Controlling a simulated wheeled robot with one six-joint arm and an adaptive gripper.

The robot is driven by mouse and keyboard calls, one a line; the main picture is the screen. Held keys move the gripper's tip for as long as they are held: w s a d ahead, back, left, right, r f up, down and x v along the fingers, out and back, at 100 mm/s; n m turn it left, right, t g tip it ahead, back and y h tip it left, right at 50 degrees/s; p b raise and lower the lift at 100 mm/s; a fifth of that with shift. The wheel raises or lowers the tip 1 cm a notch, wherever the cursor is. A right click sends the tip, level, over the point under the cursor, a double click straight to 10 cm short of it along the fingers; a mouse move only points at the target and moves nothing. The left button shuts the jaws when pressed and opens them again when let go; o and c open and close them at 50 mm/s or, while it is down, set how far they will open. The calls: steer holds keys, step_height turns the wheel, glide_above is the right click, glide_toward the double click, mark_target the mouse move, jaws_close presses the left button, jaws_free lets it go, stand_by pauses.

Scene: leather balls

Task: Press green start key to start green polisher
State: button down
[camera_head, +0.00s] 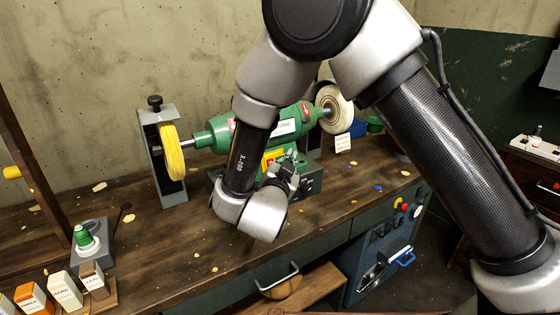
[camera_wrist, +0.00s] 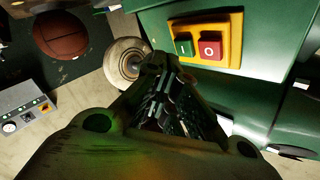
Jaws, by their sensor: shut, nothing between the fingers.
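The green polisher (camera_head: 213,135) stands on the bench, with a yellow wheel (camera_head: 172,152) at its left and a pale wheel (camera_head: 333,108) at its right. In the wrist view its yellow switch plate (camera_wrist: 234,52) carries the green start key (camera_wrist: 184,47), marked "I", and a red key (camera_wrist: 209,49), marked "O". My gripper (camera_wrist: 163,64) is shut and empty, its tips just below and left of the green key. I cannot tell whether they touch the polisher. In the head view my gripper (camera_head: 286,172) is in front of the polisher, and my arm hides the keys.
The wooden bench (camera_head: 130,245) is mostly clear in front, with scattered scraps. A blue container (camera_head: 357,128) stands behind at right. The wrist view shows a brown ball (camera_wrist: 60,35) and a grey control box (camera_wrist: 28,108).

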steer(key=shift+s+d+r, duration=0.2)
steer(key=shift+s+d, duration=0.25)
steer(key=shift+s, duration=0.25)
steer(key=shift+s+d+r, duration=0.2)
steer(key=shift+s+d, duration=0.3)
steer(key=shift+s, duration=0.15)
steer(key=shift+s+d+r, duration=0.2)
steer(key=shift+s+d, duration=0.25)
steer(key=shift+s, duration=0.25)
steer(key=shift+f, duration=0.1)
